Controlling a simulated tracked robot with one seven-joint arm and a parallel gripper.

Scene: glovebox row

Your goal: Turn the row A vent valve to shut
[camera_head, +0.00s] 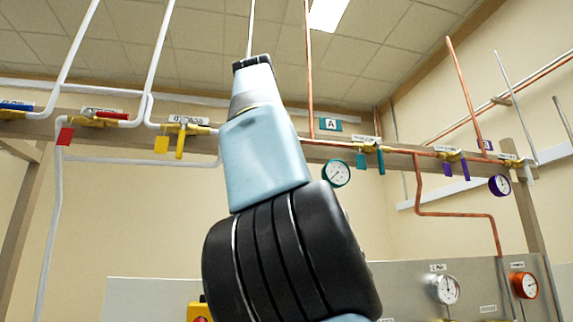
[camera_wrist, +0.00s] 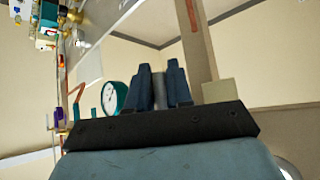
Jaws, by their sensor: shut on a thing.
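My gripper (camera_wrist: 161,88) shows in the wrist view as two dark fingers close together, shut on a grey bar (camera_wrist: 158,97) between them. I cannot tell whether this bar is a valve lever; its far end is hidden. In the head view my arm rises through the middle, and the fingers cannot be made out. A teal sign with the letter A (camera_head: 330,124) hangs just right of my arm. A valve with a teal lever (camera_head: 381,160) and a teal tag (camera_head: 361,161) sits on the beam further right. The vent valve cannot be picked out by its label.
A teal-rimmed gauge (camera_head: 336,173) hangs below the beam and also shows in the wrist view (camera_wrist: 115,97). Yellow (camera_head: 180,142), red-tagged (camera_head: 65,135) and purple (camera_head: 465,168) valves line the beam. Copper pipes (camera_head: 455,214) run at right. A grey panel (camera_head: 400,285) with gauges stands below.

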